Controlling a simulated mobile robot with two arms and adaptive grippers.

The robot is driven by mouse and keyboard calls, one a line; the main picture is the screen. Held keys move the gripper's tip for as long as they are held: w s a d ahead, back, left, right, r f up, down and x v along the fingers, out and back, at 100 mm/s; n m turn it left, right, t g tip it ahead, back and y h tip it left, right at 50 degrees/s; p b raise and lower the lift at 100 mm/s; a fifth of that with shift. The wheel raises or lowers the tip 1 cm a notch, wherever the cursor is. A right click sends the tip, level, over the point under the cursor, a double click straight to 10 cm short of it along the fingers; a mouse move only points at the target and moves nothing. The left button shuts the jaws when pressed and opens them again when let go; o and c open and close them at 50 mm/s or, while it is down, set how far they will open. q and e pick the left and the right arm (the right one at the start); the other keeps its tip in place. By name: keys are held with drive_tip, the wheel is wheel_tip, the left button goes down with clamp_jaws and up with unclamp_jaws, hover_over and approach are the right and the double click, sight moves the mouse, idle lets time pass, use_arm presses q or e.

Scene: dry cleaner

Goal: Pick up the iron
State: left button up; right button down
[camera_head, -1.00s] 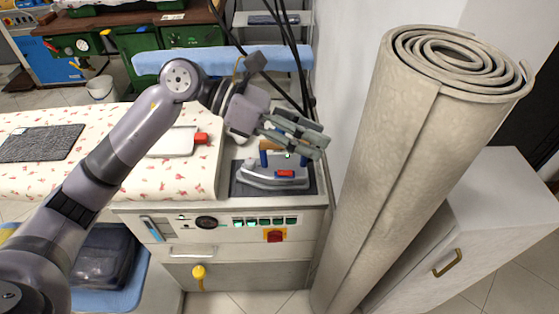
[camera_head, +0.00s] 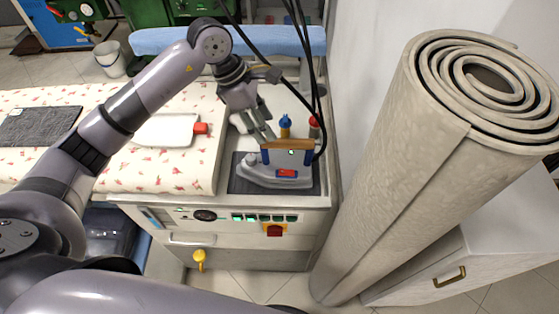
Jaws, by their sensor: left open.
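The iron (camera_head: 277,176) stands on a dark pad on the right part of the ironing station. It has a silver-grey body, a red part low on its side, blue uprights and a brown wooden handle (camera_head: 288,144) on top. My left gripper (camera_head: 264,138) reaches down from above, just behind and left of the handle. Its fingers are open and hold nothing. I cannot tell whether a finger touches the handle. My right gripper is not in the view.
A rolled carpet (camera_head: 425,150) stands upright at the right, beside a white cabinet (camera_head: 500,235). Black cables (camera_head: 302,50) hang behind the iron. A white tool with a red end (camera_head: 168,130) lies on the flowered board cover (camera_head: 60,105). A control panel (camera_head: 240,216) fronts the station.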

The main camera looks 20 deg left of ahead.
sight(279, 139)
use_arm(q)
drive_tip(key=shift+x, duration=1.1)
drive_tip(key=shift+s+d+f+p, duration=0.1)
drive_tip(key=shift+d+f+p, duration=0.15)
drive_tip(key=shift+p, duration=0.35)
drive_tip(key=p+x, duration=0.1)
drive_tip(key=x, duration=0.2)
drive_tip(key=shift+d+f+p, duration=0.2)
drive_tip(key=shift+d+p, duration=0.2)
drive_tip(key=shift+d+f, duration=0.1)
drive_tip(key=shift+f, duration=0.35)
drive_tip(key=c, duration=0.5)
clamp_jaws()
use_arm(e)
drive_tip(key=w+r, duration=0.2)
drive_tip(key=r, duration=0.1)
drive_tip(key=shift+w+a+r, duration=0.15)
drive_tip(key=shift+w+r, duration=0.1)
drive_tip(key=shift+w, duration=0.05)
use_arm(q)
drive_tip(key=shift+w+r, duration=0.3)
drive_tip(key=shift+w, duration=0.05)
